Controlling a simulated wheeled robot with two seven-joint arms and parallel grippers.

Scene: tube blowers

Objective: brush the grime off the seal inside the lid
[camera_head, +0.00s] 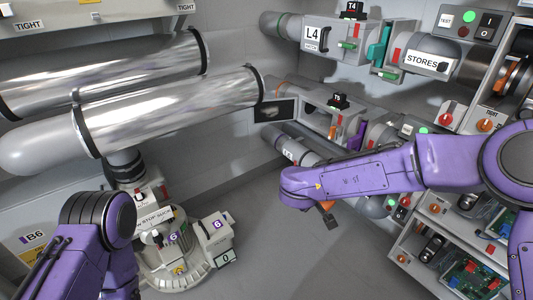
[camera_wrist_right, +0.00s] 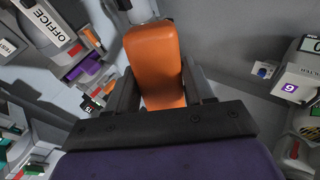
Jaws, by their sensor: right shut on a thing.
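My right gripper (camera_head: 322,207) hangs below the end of my right arm, in the middle of the head view. In the right wrist view its fingers (camera_wrist_right: 160,88) are shut on an orange block-like handle (camera_wrist_right: 156,62), probably the brush's; a grey part continues beyond it and no bristles can be made out. A small open flap with a dark inner face (camera_head: 277,111), likely the lid, stands at the left end of the middle tube unit (camera_head: 318,97). The gripper is below it and apart from it. The seal and grime cannot be made out. My left arm shows at lower left, its gripper hidden.
Large shiny tubes (camera_head: 170,100) run across the upper left. A round white station (camera_head: 180,262) stands below them. Tube units, including one labelled STORES (camera_head: 427,62), line the right wall. Open shelves (camera_head: 450,250) are at lower right. The middle floor (camera_head: 285,255) is clear.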

